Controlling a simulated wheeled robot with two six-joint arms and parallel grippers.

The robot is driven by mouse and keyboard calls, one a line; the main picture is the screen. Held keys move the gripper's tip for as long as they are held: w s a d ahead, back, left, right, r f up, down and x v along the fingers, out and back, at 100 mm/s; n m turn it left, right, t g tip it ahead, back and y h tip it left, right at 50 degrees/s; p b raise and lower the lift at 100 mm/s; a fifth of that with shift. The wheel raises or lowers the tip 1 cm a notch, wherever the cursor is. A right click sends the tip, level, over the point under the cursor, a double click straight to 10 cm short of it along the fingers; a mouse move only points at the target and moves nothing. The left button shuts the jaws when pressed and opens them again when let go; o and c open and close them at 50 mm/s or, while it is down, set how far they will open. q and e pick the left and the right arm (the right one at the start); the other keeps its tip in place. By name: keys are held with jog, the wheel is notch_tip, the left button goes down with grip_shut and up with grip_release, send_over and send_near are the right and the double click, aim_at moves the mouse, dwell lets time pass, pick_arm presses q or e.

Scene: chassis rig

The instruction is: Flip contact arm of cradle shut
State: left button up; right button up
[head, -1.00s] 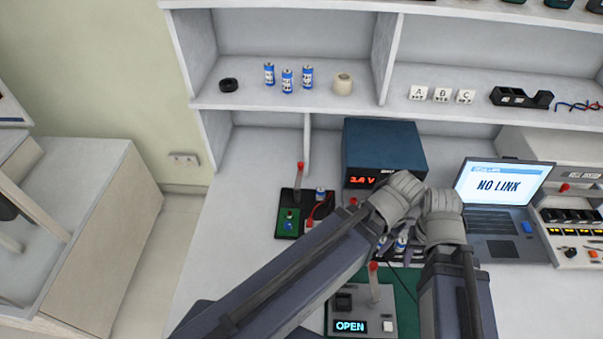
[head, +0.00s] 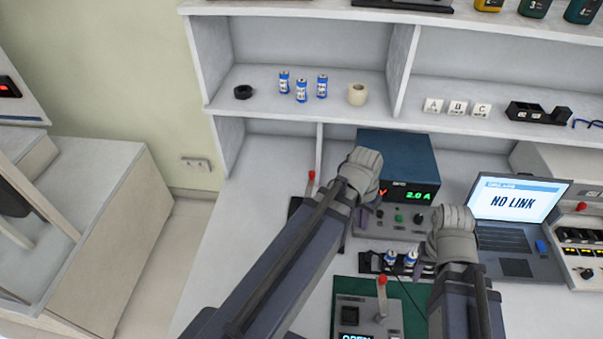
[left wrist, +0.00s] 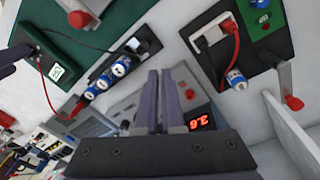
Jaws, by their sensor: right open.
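A black cradle board (head: 294,207) is mostly hidden behind my left arm in the head view. Its lever-like contact arm (head: 309,188) stands up with a red knob. The left wrist view shows the board (left wrist: 272,58) with a blue cell (left wrist: 236,79), white and red plugs, and the raised arm's red knob (left wrist: 293,103). A second lever (head: 381,298) with a red knob stands on a device on the green mat. My left gripper (head: 361,215) is in front of the power supply, its fingers close together and empty, apart from the cradle. My right gripper (head: 424,268) is open near the battery rack.
The blue power supply (head: 400,160) stands behind my left gripper. A black rack (head: 372,262) holds blue cells. The green mat (head: 410,292) lies in front, its device display reading OPEN, partly cut off. A laptop (head: 515,210) showing NO LINK stands right. Shelves run behind.

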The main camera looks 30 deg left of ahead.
aim_at(310, 184)
pick_arm(q)
jog(key=w+a+n+t, duration=0.1)
jog(key=a, duration=0.3)
jog(key=w+a+n+h, duration=0.1)
jog(key=w+a, duration=0.1)
jog(key=a, duration=0.3)
jog(key=w+a+n+t, duration=0.1)
jog(key=a, duration=0.4)
jog(key=shift+w+a+r+t+h+b, duration=0.2)
jog(key=shift+w+a+t+h+b, duration=0.1)
jog(key=shift+w+b, duration=0.1)
grip_shut()
jog(key=s+a+r+n+t, duration=0.1)
jog(key=a+r+n+t, duration=0.1)
jog(key=a, duration=1.6)
jog(key=shift+n+t+b, duration=0.35)
jog(key=shift+n+t, duration=0.25)
jog(key=shift+t, duration=0.2)
pick_arm(e)
jog(key=shift+f, duration=0.8)
pick_arm(q)
jog(key=shift+s, duration=0.1)
pick_arm(e)
jog(key=shift+f, duration=0.1)
